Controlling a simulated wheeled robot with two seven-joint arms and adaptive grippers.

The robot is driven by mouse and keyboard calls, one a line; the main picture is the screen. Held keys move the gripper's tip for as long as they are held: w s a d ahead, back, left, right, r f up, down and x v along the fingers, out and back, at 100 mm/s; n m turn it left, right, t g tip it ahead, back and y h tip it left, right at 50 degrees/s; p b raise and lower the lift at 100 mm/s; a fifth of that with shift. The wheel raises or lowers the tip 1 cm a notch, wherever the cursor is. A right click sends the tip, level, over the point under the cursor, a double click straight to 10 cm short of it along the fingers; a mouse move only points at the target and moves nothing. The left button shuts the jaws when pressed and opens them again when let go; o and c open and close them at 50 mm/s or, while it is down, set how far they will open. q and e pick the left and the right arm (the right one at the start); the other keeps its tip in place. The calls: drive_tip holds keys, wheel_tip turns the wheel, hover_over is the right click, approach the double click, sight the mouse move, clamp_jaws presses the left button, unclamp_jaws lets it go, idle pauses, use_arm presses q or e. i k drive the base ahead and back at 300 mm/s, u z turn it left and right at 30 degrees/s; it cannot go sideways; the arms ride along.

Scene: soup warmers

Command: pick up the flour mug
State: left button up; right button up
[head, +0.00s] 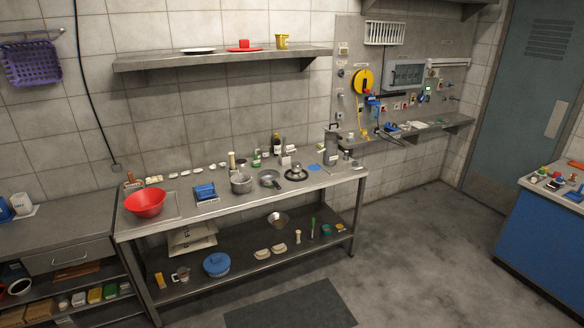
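No vessel in the head view can be read for certain as the flour mug. A small mug-like cup (182,274) stands on the lower shelf of the steel table, near its left end. A yellow cup (282,41) stands on the wall shelf, towards its right end. A white container (22,203) with blurred lettering stands on the left counter. The contents of all three are too small to tell. Neither of my grippers is in view.
The steel table (320,182) carries a red bowl (145,203), a pot (241,184) and several small items. A blue cabinet (540,237) is at right.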

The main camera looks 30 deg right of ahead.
sight(297, 169)
drive_tip(key=z, duration=1.35)
drive_tip(key=i, duration=2.9)
drive_tip(key=u, duration=1.75)
